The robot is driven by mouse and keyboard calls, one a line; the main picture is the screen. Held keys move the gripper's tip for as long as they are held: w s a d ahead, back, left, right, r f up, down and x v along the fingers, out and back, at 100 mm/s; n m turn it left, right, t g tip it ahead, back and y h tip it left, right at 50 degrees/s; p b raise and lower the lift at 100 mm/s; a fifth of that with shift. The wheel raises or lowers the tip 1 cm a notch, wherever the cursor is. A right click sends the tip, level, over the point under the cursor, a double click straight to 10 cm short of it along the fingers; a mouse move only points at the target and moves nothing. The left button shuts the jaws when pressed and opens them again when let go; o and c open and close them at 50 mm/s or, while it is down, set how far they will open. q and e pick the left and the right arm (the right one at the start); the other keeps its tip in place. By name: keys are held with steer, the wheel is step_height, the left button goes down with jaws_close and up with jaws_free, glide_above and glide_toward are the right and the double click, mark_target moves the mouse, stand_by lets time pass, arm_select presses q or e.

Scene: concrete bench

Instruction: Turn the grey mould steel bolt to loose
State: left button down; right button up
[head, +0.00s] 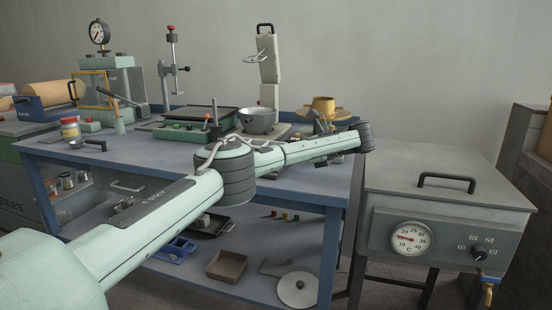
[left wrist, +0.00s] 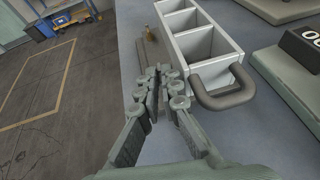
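In the left wrist view a pale grey mould (left wrist: 222,62) with three open box-like compartments and a thick dark loop handle (left wrist: 224,88) lies on the bench top. My right gripper is not in view.
A grey plate (left wrist: 280,72) and a dark-topped block with white digits (left wrist: 300,45) sit right of the mould. The bench (head: 150,157) carries a steel bowl (head: 257,120) and a brass pan (head: 324,106). A grey heater box (head: 450,190) stands to the right. Open floor (left wrist: 40,95) lies left.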

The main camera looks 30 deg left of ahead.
arm_select(q)
steer(key=shift+f, duration=0.1)
steer(key=c, duration=1.7)
jaws_free()
steer(key=shift+c, duration=0.2)
steer(key=shift+v, duration=3.95)
